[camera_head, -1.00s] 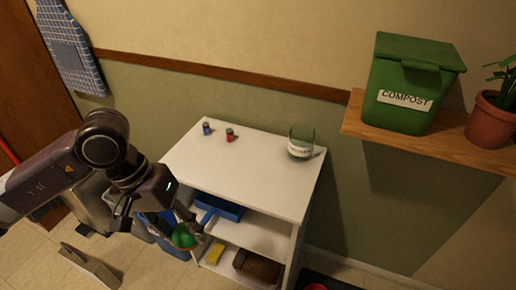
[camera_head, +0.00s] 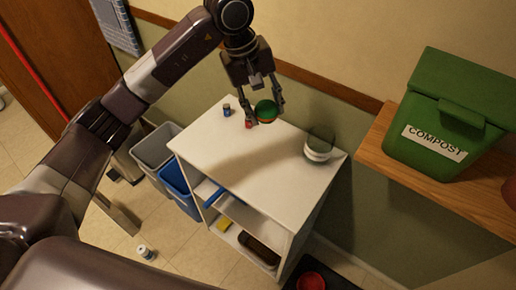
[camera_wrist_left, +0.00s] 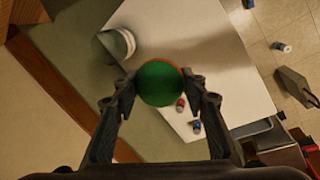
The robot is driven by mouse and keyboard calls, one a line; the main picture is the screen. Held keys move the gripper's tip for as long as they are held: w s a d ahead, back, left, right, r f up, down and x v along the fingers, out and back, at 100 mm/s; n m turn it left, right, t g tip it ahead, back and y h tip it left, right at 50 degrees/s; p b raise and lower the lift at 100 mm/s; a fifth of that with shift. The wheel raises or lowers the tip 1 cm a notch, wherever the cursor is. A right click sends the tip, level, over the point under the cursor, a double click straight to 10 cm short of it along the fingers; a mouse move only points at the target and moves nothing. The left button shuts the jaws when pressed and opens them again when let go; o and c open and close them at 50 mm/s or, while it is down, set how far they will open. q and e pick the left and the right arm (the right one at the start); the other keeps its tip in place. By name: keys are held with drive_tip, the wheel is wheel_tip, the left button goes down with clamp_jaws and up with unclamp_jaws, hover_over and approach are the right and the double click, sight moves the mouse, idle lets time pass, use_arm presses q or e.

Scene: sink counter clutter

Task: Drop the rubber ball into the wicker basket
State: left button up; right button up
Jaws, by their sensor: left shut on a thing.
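The rubber ball (camera_head: 266,110), green with a red-orange side, is held between the two fingers of my left gripper (camera_head: 266,106). My left gripper is shut on it, above the back part of the white shelf unit's top (camera_head: 240,165). In the left wrist view the ball (camera_wrist_left: 160,84) sits between the fingertips, over the edge of the unit. A brown basket (camera_head: 259,250), which looks like the wicker basket, stands on the unit's lower shelf, below and in front of the ball, partly hidden by the unit's side. My right gripper is not in view.
On the unit top stand a glass jar (camera_head: 318,149), a blue can (camera_head: 227,110) and a red can partly hidden by my gripper. A blue tray (camera_head: 208,192) and yellow sponge (camera_head: 224,224) are on the shelves. Bins (camera_head: 155,150) stand left; a green compost bin (camera_head: 450,120) is right.

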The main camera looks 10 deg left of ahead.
use_arm(q)
wheel_tip(320, 180, down, 14)
drive_tip(key=p, duration=0.3)
wheel_tip(320, 180, down, 2)
wheel_tip(320, 180, down, 3)
drive_tip(key=shift+r+p, duration=0.2)
drive_tip(key=shift+p, duration=0.4)
drive_tip(key=shift+f, duration=0.3)
drive_tip(key=shift+w, duration=0.1)
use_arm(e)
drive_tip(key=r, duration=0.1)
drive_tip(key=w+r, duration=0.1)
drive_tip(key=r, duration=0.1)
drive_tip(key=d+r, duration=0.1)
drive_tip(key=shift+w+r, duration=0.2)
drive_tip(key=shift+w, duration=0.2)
use_arm(q)
drive_tip(key=shift+f, duration=0.1)
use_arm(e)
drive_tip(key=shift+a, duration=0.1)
use_arm(q)
drive_tip(key=shift+f, duration=0.1)
drive_tip(key=o, duration=1)
drive_tip(key=shift+o, duration=0.7)
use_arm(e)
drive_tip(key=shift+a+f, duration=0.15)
